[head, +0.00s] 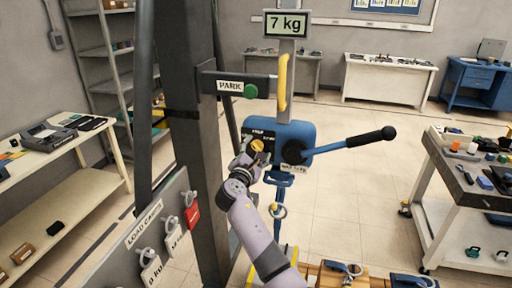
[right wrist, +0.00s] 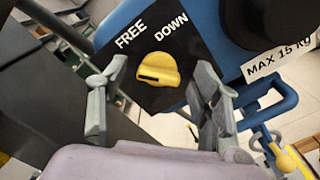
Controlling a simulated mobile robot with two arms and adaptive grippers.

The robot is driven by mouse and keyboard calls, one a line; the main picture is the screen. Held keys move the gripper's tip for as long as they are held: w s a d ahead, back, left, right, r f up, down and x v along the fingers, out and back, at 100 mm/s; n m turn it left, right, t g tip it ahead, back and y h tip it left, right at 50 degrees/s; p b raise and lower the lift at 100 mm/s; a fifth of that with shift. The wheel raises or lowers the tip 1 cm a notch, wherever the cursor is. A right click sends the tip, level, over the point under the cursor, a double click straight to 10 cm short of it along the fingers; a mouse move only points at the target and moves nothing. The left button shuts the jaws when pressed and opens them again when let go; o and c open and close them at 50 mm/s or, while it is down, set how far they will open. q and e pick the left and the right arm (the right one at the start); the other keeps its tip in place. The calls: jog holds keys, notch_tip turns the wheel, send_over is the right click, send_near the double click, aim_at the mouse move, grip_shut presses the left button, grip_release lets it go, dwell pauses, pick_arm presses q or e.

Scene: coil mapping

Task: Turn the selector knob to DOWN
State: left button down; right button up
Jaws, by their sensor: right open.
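The yellow selector knob (right wrist: 158,70) sits on a black plate (right wrist: 192,58) with the words FREE and DOWN above it. A dark mark shows on the knob's near face; I cannot tell which word it is set to. In the head view the knob (head: 257,145) is on the blue hoist body (head: 296,132). My right gripper (right wrist: 160,78) is open, with one finger on each side of the knob and visible gaps between. In the head view the right gripper (head: 250,160) is right before the plate. My left gripper is not in view.
A black-gripped lever (head: 372,138) sticks out right of the hoist. A PARK bracket (head: 228,85) and a 7 kg display (head: 286,23) are above. A cart (head: 440,205) is at the right.

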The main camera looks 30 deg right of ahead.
jog(key=shift+w+d, duration=0.15)
jog(key=shift+d, duration=0.05)
jog(key=shift+c, duration=0.5)
jog(key=c, duration=1.1)
